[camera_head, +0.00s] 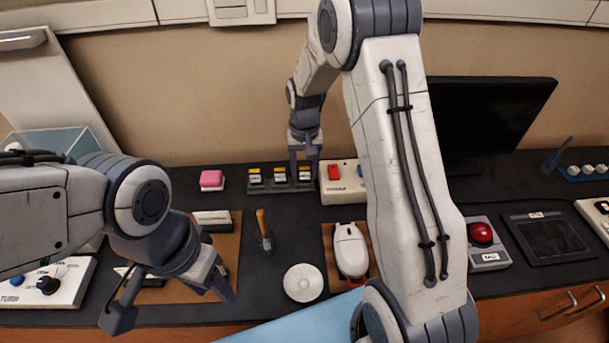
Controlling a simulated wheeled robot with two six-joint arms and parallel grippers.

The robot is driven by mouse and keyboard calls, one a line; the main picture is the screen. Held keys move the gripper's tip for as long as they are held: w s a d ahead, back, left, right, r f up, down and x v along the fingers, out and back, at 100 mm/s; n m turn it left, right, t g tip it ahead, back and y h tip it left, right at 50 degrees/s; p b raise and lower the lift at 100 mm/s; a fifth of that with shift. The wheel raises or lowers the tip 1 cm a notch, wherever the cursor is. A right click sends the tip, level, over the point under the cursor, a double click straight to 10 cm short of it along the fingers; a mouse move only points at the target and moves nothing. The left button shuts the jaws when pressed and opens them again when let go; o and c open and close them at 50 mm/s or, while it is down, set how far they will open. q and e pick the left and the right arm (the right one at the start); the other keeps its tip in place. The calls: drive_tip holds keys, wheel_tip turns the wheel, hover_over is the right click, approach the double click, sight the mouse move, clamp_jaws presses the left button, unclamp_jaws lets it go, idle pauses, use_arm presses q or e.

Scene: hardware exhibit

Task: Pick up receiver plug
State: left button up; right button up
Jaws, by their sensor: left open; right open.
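I cannot tell for sure which thing is the receiver plug. A white mouse (350,250) lies on a brown mat. My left gripper (172,300) is open and empty over the front left of the desk, fingers wide apart.
A white box with a red switch (334,174) stands just right of the strip, a pink block (211,179) to its left. An orange-handled tool (262,228), white disc (303,282), red button box (481,235), tablet (546,238) and dark monitor (495,115) also occupy the desk.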

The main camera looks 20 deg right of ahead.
clamp_jaws()
drive_tip(key=shift+r, duration=0.1)
